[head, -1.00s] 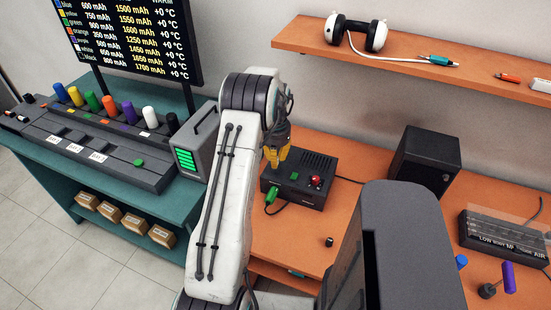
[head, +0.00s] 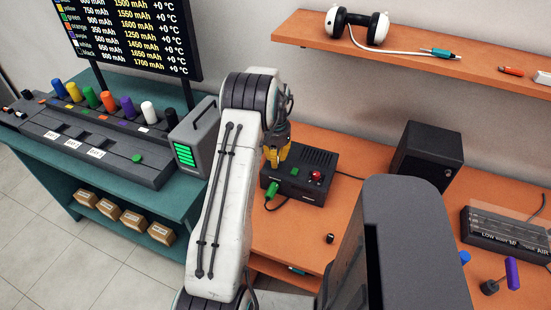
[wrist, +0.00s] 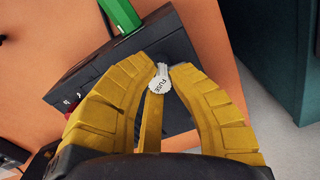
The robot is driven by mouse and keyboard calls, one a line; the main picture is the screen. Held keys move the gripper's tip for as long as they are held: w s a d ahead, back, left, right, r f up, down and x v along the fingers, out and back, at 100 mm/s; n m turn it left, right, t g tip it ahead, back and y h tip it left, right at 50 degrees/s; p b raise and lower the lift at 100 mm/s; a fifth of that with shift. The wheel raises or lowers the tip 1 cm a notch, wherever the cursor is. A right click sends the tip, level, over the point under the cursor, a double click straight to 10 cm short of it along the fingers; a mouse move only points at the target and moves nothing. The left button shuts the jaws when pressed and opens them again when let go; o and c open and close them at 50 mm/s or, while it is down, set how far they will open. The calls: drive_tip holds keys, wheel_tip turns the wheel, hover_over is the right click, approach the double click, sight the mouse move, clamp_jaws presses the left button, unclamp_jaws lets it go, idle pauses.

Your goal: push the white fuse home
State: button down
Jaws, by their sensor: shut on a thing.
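A small white fuse (wrist: 160,80) marked "FUSE" sits between my gripper's fingertips in the wrist view. My gripper (wrist: 161,72) has yellow fingers and is shut on the fuse. Just beyond it is the black box (wrist: 88,90). I cannot tell how far the fuse sits in any socket, as the fingers hide its lower part. In the head view my gripper (head: 277,158) is at the back left of the black box (head: 289,188), and the fuse is not visible there.
A grey case with green bars (head: 192,140) stands left of my arm. A black speaker (head: 428,152) is to the right.

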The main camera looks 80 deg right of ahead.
drive_tip(key=c, duration=1.2)
unclamp_jaws()
wheel_tip(320, 180, up, 12)
